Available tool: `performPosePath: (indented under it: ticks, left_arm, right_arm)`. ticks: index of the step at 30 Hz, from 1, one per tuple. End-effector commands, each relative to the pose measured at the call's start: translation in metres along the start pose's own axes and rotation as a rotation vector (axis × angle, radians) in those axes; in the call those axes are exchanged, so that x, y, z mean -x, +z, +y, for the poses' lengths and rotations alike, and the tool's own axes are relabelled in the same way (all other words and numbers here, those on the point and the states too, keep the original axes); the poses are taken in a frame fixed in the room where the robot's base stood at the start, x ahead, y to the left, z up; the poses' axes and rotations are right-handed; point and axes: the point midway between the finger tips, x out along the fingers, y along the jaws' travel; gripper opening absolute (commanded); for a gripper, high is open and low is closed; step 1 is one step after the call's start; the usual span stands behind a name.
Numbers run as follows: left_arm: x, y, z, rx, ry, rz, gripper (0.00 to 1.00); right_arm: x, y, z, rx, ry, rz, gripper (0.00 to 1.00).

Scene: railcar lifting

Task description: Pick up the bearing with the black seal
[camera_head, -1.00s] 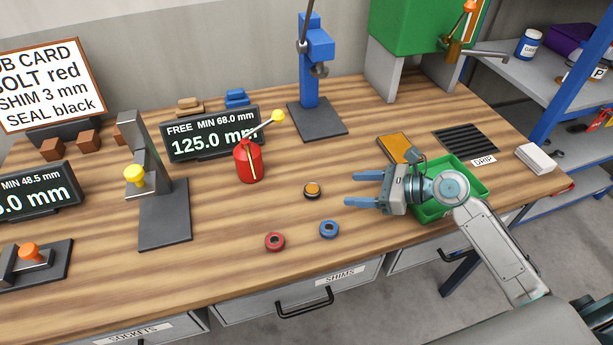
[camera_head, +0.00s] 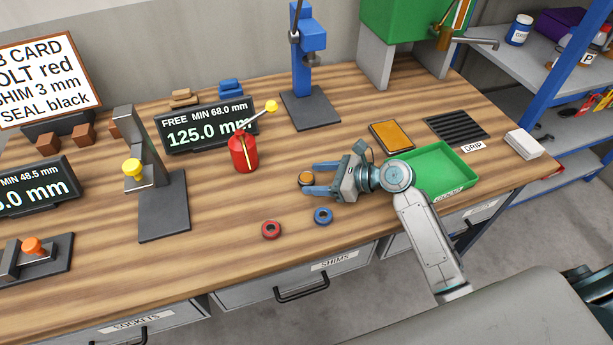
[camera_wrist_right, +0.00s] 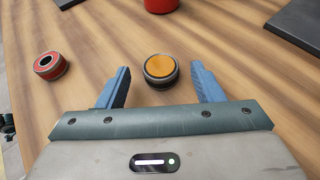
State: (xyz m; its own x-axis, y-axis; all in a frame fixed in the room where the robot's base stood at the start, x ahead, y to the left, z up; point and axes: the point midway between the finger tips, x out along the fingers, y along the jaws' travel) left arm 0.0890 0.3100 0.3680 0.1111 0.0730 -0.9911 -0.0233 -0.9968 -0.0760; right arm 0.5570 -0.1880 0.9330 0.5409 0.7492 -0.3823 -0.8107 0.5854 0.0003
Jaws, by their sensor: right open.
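The dark ring-shaped piece with an orange centre (camera_head: 306,177), the only one of the three with a black rim, lies on the bench. It also shows in the right wrist view (camera_wrist_right: 160,68). My right gripper (camera_head: 308,181) is open around it, its fingertips on either side with a gap at each. A bearing with a red seal (camera_head: 271,229) lies nearer the front edge; it also shows in the wrist view (camera_wrist_right: 51,65). A bearing with a blue seal (camera_head: 323,215) lies beside the right gripper, on its front side. My left gripper is not in view.
A red can (camera_head: 243,153) with a yellow-tipped lever stands behind the gripper. A green tray (camera_head: 462,160) is under and beside my right arm. An orange pad (camera_head: 391,136) and a blue press (camera_head: 309,95) stand further back. The bench around the red bearing is clear.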

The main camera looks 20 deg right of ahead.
Motion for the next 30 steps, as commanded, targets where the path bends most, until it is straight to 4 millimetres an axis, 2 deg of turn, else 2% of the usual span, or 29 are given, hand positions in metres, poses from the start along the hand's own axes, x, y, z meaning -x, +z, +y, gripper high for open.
performPosePath:
  ticks: [5,13,21,30]
  left_arm:
    - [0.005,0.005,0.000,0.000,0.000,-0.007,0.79]
    - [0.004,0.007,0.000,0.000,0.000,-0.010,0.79]
    - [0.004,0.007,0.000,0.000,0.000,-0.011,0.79]
    - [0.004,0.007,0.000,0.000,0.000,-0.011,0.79]
  right_arm:
    - [-0.017,0.001,-0.001,-0.001,-0.001,-0.001,0.61]
    - [-0.019,0.000,-0.001,0.000,-0.001,0.001,0.61]
    - [-0.019,0.000,-0.001,0.000,-0.001,0.001,0.10]
    - [-0.018,0.001,-0.001,0.001,-0.001,0.000,0.09]
